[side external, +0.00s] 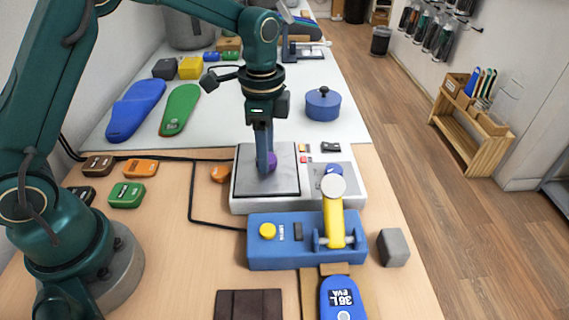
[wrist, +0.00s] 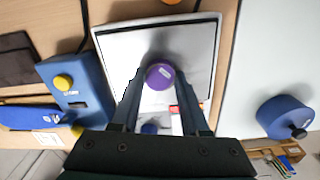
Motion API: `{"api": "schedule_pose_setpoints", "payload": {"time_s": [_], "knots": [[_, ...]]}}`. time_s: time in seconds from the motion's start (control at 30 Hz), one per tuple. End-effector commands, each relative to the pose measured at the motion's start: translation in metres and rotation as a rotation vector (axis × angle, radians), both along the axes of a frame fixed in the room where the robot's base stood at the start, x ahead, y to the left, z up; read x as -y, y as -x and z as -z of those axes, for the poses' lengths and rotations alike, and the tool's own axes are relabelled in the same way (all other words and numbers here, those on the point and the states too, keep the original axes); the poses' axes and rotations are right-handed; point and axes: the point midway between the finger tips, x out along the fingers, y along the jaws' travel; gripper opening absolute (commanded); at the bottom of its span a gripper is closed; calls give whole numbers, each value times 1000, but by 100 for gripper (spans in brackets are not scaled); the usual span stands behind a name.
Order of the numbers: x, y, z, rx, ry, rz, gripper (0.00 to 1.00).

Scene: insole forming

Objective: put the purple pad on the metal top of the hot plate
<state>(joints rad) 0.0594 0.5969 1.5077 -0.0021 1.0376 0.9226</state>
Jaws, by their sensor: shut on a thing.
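The purple pad (wrist: 160,76) is round with a pale label and sits between the fingertips of my gripper (wrist: 160,84) in the wrist view. In the side view the pad (side external: 272,159) is partly hidden behind the fingers of my gripper (side external: 266,164), which point straight down. My gripper is shut on the pad. Both are over the square metal top (side external: 283,183) of the hot plate (side external: 240,205), near its middle. I cannot tell whether the pad touches the metal or is just above it.
A blue press with a yellow lever (side external: 285,255) stands directly in front of the hot plate. An orange pad (side external: 220,174) lies close to its left side. A blue lidded pot (side external: 322,104) stands behind it. Blue (side external: 134,110) and green insoles (side external: 180,109) lie at the back left.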

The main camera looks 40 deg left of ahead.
Motion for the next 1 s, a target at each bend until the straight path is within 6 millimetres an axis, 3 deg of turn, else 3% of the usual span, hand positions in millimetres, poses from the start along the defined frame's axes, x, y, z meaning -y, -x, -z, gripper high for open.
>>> {"api": "schedule_pose_setpoints", "payload": {"time_s": [0.03,0.07,0.13,0.57,1.0], "knots": [[0,0,2,-1,0,0,0],[0,0,2,-1,1,0,49],[0,0,2,0,0,0,75],[0,0,-5,1,0,0,75],[0,-1,-88,5,0,0,75]]}}
